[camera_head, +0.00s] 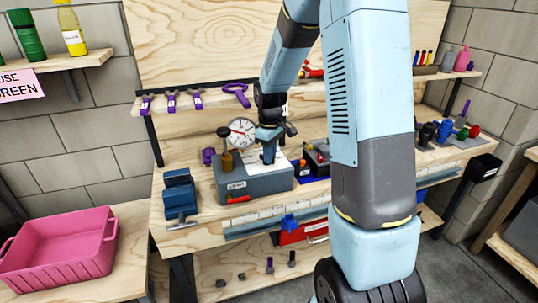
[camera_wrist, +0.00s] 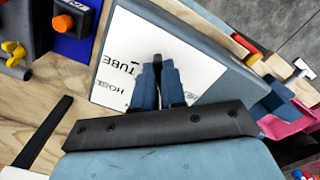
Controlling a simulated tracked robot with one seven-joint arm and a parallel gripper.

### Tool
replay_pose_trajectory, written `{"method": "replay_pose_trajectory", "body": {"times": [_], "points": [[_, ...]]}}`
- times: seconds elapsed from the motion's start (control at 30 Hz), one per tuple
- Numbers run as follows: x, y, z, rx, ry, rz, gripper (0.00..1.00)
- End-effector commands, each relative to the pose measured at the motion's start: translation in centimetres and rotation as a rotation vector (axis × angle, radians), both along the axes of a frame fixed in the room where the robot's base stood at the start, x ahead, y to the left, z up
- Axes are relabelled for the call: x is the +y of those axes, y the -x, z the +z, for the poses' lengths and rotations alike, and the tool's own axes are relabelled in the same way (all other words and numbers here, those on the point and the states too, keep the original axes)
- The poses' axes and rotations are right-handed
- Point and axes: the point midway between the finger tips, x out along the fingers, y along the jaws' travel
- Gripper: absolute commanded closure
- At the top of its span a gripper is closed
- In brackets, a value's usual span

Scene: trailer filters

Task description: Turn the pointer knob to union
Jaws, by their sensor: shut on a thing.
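The pointer knob (camera_wrist: 157,62) is a small dark piece on a white label plate (camera_wrist: 118,62) in the wrist view. My gripper (camera_wrist: 158,84) has its two blue fingers closed on the knob from above, hiding most of it. The words TUBE and HOSE show on the plate left of the fingers. The word union cannot be made out; the fingers cover part of the plate. In the head view, the plate lies on top of a grey box (camera_head: 262,185) on the workbench, and my gripper (camera_head: 268,155) points down onto it. The knob is hidden there.
A round gauge (camera_head: 242,131) and an amber-and-dark upright piece (camera_head: 226,158) stand close left of my gripper. A blue vise (camera_head: 180,195) is at the bench's left. A dark box with red and yellow parts (camera_head: 316,158) is right of the grey box.

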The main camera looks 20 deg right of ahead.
Motion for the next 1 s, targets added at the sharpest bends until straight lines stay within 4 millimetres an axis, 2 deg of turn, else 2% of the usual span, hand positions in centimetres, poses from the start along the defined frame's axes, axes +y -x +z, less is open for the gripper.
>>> {"method": "replay_pose_trajectory", "body": {"times": [0.17,0.7,1.0], "points": [[0.09,0.01,0.04,-0.001,0.0,-0.067,1.0],[0.51,0.18,0.06,-0.002,0.0,-0.473,1.0],[0.68,0.2,0.07,-0.003,0.0,-0.627,1.0]]}}
